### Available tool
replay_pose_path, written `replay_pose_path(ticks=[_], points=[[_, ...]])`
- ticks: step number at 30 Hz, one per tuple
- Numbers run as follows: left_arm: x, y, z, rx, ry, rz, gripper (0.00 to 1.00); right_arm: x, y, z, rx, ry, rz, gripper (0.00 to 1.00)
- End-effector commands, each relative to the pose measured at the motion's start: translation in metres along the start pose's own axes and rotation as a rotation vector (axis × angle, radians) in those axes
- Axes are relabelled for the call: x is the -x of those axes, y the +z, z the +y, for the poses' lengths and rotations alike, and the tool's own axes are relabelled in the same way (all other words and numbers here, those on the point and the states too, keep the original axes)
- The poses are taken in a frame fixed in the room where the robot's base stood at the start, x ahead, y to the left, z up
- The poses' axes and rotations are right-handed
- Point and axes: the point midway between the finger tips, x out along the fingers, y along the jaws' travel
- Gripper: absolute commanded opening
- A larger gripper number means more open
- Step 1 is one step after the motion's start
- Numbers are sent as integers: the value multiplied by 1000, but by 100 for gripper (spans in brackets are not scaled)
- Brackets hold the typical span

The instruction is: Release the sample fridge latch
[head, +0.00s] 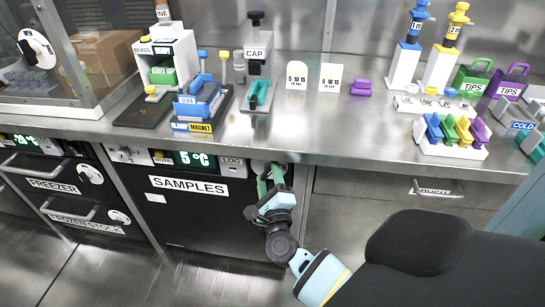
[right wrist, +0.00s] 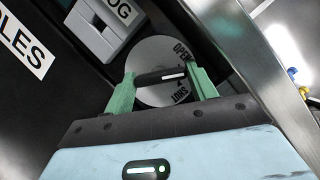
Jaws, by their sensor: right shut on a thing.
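The sample fridge (head: 200,215) is a dark front labelled SAMPLES under the bench, and its door looks closed. Its latch is a dark bar (right wrist: 155,78) on a round grey plate (right wrist: 148,55) marked OPEN and SHUT. The bar's white mark points to the right, between the two words. My right gripper (head: 270,173) is at the upper right of the fridge front. In the right wrist view its green fingers (right wrist: 163,82) stand on either side of the bar, shut on it. My left gripper is out of view.
A LOG box (head: 238,166) and a 5 °C display (head: 195,159) sit just left of the latch. The bench edge (head: 330,158) runs above my right gripper. Freezer drawers (head: 60,185) are at the left.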

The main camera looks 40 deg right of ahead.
Motion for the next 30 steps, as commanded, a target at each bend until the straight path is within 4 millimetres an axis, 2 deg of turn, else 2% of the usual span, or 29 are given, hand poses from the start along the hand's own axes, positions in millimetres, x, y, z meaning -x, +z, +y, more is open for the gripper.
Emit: replay_pose_path(ticks=[1,4,12,21,30], points=[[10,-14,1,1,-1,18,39,-1,4,-6,38,18,1,34],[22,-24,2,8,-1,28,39,-1,4,-6,120,54,2,34],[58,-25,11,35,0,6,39,-2,5,-6,320,136,0,34],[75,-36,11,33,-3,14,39,-1,4,-4,467,196,-1,34],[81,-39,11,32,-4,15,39,0,3,-2,522,219,-1,34]])
